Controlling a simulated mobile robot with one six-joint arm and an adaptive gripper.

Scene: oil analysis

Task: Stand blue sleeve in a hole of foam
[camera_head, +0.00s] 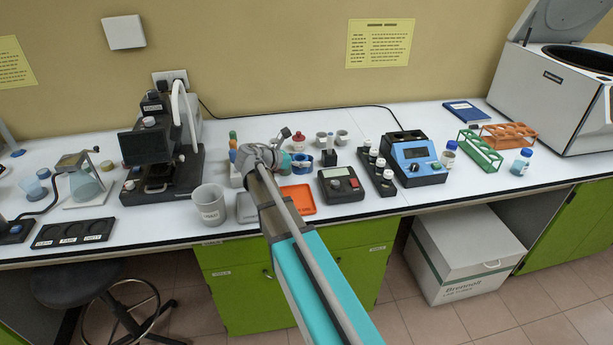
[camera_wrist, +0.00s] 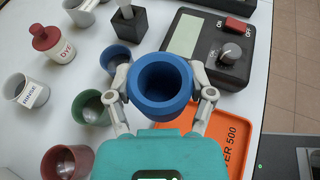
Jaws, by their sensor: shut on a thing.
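The blue sleeve (camera_wrist: 162,84) is a thick-walled, hollow blue ring in the wrist view, its open top facing the camera. My gripper (camera_wrist: 162,93) has one grey finger on each side of it and is shut on it. Whether it is clear of the bench is hard to tell. In the head view my gripper (camera_head: 285,161) is over the middle of the bench, behind the orange tray. A black slab (camera_head: 72,233) with round recesses and white labels lies at the front left; it may be the foam, but I cannot tell its material.
A dark blue cup (camera_wrist: 115,57), a green cup (camera_wrist: 88,106) and a red-lidded pot (camera_wrist: 53,43) stand left of the sleeve. A black block (camera_wrist: 129,24) is behind. A meter (camera_wrist: 209,48) and orange tray (camera_wrist: 185,152) are close. A beaker (camera_head: 209,204) stands between slab and gripper.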

